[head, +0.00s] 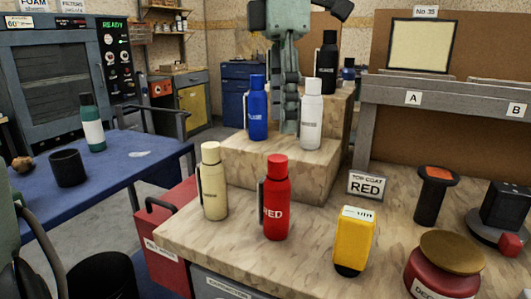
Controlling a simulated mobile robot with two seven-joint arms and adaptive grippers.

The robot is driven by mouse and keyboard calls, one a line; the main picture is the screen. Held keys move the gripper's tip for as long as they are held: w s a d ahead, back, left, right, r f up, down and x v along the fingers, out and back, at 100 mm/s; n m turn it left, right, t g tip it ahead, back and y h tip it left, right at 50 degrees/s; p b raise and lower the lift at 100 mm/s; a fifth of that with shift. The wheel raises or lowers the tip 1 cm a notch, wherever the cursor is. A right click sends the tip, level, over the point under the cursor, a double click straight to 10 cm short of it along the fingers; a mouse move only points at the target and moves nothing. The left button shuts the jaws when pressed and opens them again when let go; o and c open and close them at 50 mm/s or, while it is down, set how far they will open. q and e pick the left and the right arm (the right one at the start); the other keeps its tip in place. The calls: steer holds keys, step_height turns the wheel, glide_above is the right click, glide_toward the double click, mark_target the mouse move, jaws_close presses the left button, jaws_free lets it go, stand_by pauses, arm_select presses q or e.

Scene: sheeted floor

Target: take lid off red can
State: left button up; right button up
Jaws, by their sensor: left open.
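A red flask-shaped can (276,205), lettered RED, stands upright near the front edge of the stone-patterned counter (210,245). Its red lid (277,161) is on top, and a dark handle shows on its left side. A squat red tin (440,285) with a brown lid (452,251) stands at the lower right, cut by the picture edge.
A cream bottle (215,190) stands close left of the red can. A yellow container (354,241) stands to its right, with a RED sign (367,186) behind. Blue (257,112) and white (311,117) bottles stand on a step behind, and a black one (327,65) higher.

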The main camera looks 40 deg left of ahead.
mark_target(278, 157)
arm_select(q)
steer(key=shift+a, duration=0.25)
steer(key=shift+f, duration=0.15)
steer(key=f, duration=0.7)
steer(key=shift+s+f, duration=0.15)
steer(key=shift+s, duration=0.1)
steer(key=c, duration=0.8)
